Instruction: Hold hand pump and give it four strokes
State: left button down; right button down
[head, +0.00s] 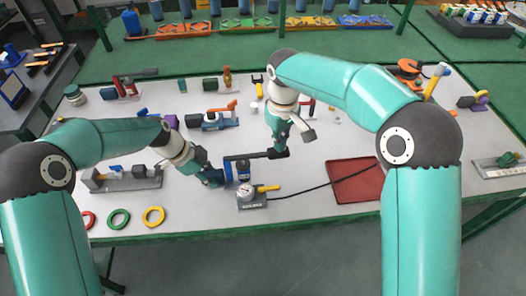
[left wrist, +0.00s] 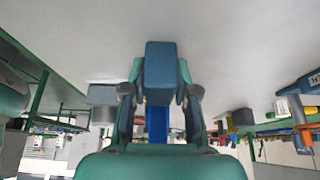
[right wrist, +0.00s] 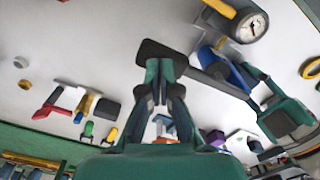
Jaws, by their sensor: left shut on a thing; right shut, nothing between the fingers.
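The hand pump (head: 243,170) is a blue body with a long black lever (head: 250,156) reaching right across its top. My left gripper (head: 216,178) is shut on the pump's blue body, which fills the space between its fingers in the left wrist view (left wrist: 160,75). My right gripper (head: 279,146) is at the free right end of the lever. In the right wrist view its closed fingertips (right wrist: 160,68) meet or overlap the lever's dark end (right wrist: 158,52), with nothing visible between them. Whether they touch it is hard to tell.
A gauge block (head: 252,200) with a yellow part stands just in front of the pump, its black hose running right toward a red tray (head: 356,184). Green (head: 119,219) and yellow (head: 154,216) rings lie front left. A grey fixture (head: 125,178) stands left. Small tools lie behind.

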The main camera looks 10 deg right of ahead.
jog(key=shift+r, duration=0.15)
jog(key=shift+r, duration=2.4)
pick_arm(q)
jog(key=c, duration=0.8)
grip_release()
